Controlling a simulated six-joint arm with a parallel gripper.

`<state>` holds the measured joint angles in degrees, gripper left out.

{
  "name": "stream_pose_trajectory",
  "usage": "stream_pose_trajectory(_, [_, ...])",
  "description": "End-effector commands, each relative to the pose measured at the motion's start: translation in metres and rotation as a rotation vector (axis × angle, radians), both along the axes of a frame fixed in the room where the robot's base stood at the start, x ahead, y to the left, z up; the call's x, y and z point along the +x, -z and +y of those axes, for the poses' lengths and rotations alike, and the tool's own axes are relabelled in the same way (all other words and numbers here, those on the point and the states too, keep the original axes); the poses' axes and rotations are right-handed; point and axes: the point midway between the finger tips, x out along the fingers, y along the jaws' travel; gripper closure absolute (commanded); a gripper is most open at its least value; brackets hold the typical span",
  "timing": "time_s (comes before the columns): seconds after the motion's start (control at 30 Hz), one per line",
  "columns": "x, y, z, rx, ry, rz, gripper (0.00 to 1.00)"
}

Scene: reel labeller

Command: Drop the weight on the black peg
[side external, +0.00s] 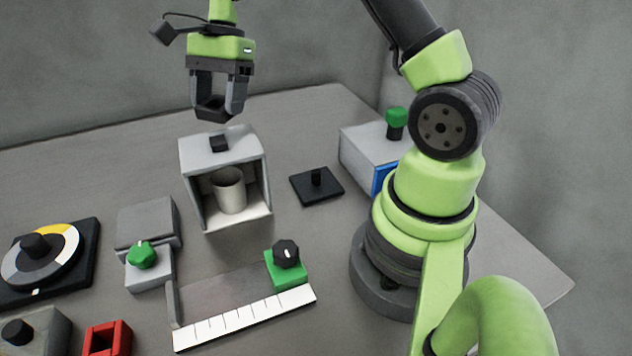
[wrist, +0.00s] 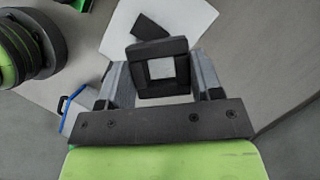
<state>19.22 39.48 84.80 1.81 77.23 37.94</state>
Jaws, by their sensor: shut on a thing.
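My gripper (side external: 213,113) is shut on the weight (side external: 211,103), a dark block held between the fingertips. The wrist view also shows my gripper (wrist: 160,82) and the weight (wrist: 158,49), a black square with a pale square centre that looks like a hole. They are in the air above a white box. Nothing is on the peg.
The white open-fronted box (side external: 196,153) has a black knob (side external: 219,142) on top and a cup (side external: 229,190) inside. A grey box with a green knob (side external: 396,118) stands behind the peg, near my base. The table around the peg base is clear.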

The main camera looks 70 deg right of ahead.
Motion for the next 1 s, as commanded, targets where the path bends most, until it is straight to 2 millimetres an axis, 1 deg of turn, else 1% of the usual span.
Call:
stream_pose_trajectory(0.03, [-0.014, -0.001, -0.015, 0.000, -0.074, 0.001, 0.76])
stream_pose_trajectory(0.1, [-0.033, -0.001, -0.031, 0.001, -0.197, 0.001, 0.76])
stream_pose_trajectory(0.2, [-0.060, -0.003, -0.049, 0.000, -0.361, -0.001, 0.76])
stream_pose_trajectory(0.4, [-0.103, -0.006, -0.070, 0.001, -0.609, -0.002, 0.76])
stream_pose_trajectory(0.6, [-0.138, -0.010, -0.082, 0.000, -0.793, -0.003, 0.76])
stream_pose_trajectory(1.0, [-0.137, 0.054, -0.081, 0.005, -0.798, -0.002, 0.76])
